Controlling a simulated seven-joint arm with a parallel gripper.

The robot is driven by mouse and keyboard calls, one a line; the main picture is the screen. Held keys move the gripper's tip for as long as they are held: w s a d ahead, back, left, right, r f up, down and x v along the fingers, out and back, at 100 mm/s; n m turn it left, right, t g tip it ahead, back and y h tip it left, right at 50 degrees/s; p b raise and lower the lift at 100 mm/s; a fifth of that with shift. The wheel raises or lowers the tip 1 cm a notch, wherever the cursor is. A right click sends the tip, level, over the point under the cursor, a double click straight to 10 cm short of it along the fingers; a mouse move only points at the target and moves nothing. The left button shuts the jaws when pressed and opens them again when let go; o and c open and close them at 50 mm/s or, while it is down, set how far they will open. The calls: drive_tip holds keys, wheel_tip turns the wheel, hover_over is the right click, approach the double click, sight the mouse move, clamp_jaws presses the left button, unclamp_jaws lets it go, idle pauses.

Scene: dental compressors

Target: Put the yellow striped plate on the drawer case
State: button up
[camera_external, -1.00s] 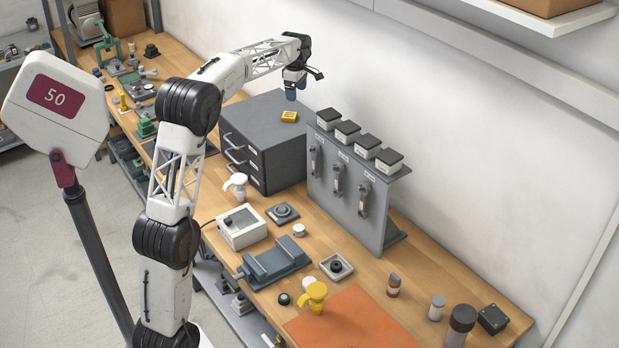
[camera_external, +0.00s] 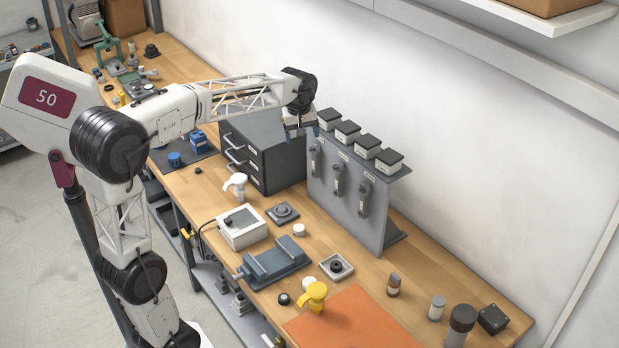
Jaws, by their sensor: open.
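The dark grey drawer case (camera_external: 282,165) stands on the wooden bench at the back, left of the grey upright panel. My forearm crosses in front of its top. My gripper (camera_external: 293,129) is low at the top of the case, near its right side, and only a little of it shows below the black wrist. Its jaws are open. No yellow striped plate can be made out now; the spot on the case top where a small yellow piece lay earlier is covered by my arm and gripper.
The grey upright panel (camera_external: 345,190) with several black-lidded boxes on top stands close to the right of my gripper. A white spray nozzle (camera_external: 236,184), a white box (camera_external: 242,228) and a blue-grey fixture (camera_external: 274,262) stand in front. The orange mat (camera_external: 350,322) lies at the front.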

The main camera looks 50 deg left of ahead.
drive_tip(key=s+d+f+m, duration=0.4)
drive_tip(key=s+d+f, duration=0.1)
drive_tip(key=s, duration=0.5)
drive_tip(key=s+d+f+m, duration=0.5)
drive_tip(key=s+d, duration=0.3)
drive_tip(key=s, duration=0.3)
drive_tip(key=s+d+f+m+t, duration=0.1)
drive_tip(key=s+d+f+m, duration=0.3)
drive_tip(key=s, duration=0.7)
drive_tip(key=shift+s+d+f+m+h, duration=0.15)
drive_tip(key=shift+d+f+m+h, duration=0.2)
drive_tip(key=shift+d, duration=0.8)
